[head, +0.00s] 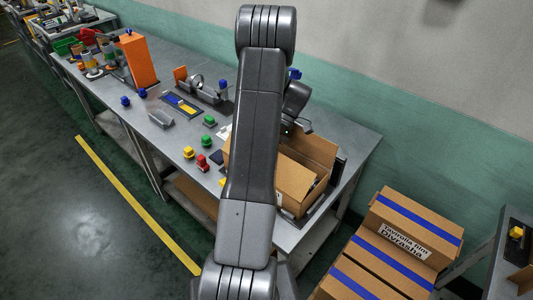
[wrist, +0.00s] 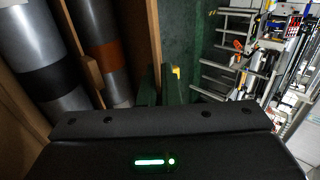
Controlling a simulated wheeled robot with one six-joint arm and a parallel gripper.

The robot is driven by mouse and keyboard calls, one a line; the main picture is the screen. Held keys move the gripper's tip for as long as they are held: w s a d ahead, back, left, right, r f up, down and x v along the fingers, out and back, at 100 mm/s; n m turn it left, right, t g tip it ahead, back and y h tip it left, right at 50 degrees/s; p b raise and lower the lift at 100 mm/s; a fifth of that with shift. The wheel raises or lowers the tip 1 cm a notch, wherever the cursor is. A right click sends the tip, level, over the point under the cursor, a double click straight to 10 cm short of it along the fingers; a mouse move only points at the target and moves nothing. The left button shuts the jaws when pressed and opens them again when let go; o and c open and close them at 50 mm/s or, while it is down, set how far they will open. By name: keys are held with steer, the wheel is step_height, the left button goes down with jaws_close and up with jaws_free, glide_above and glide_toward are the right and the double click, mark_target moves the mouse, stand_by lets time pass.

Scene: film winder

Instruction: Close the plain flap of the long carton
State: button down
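The long carton (head: 318,148) is an open brown box at the right end of the bench, partly hidden behind my arm. One plain brown flap (head: 294,181) shows at its near side, tilted, and does not cover the whole opening.
Grey cylinders (wrist: 40,60) with dark and orange bands lie beside the cardboard at left in the wrist view. Blue-taped cartons (head: 412,228) are stacked right of the bench. Coloured knobs (head: 203,161) and an orange block (head: 140,60) stand on the bench.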

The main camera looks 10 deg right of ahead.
steer(key=shift+s, duration=0.1)
steer(key=c, duration=1.6)
jaws_free()
steer(key=shift+c, duration=0.2)
step_height(320, 180, up, 10)
steer(key=shift+f+b, duration=0.1)
steer(key=shift+b, duration=1.05)
